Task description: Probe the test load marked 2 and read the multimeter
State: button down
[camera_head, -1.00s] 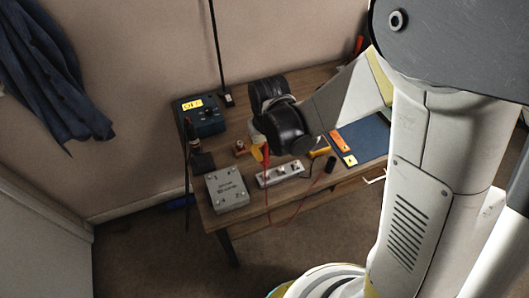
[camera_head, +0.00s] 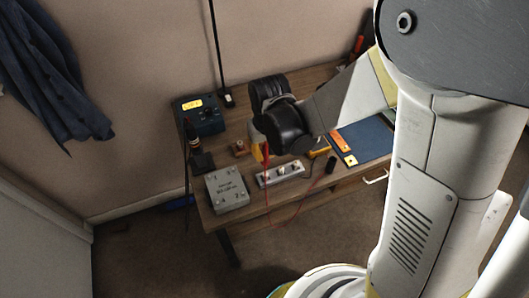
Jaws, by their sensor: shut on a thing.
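The multimeter, a dark blue box (camera_head: 209,124) with a lit yellow display, stands at the back left of the desk; its characters are too small to read. A grey box (camera_head: 227,189) with several round terminals and small printed marks, apparently the test loads, lies at the front left; I cannot surely tell which mark is 2. My gripper (camera_head: 259,153) is above the desk, right of and behind the grey box. It is shut on the red probe, whose grip and tip are mostly hidden. The probe's red lead (camera_head: 268,190) hangs down past the desk's front.
A pale strip with knobs (camera_head: 281,174) lies right of the grey box. A blue mat (camera_head: 368,139) with orange and yellow items is farther right. A black object (camera_head: 332,166) lies near the front edge. A dark stand and bottle (camera_head: 190,130) are at the left edge.

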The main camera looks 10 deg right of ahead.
aim_at(264, 144)
jog(key=shift+f+b, duration=0.35)
jog(key=shift+b, duration=0.2)
dwell(0.9)
jog(key=shift+r, duration=0.25)
jog(key=shift+r+p, duration=1.8)
jog(key=shift+r, duration=0.6)
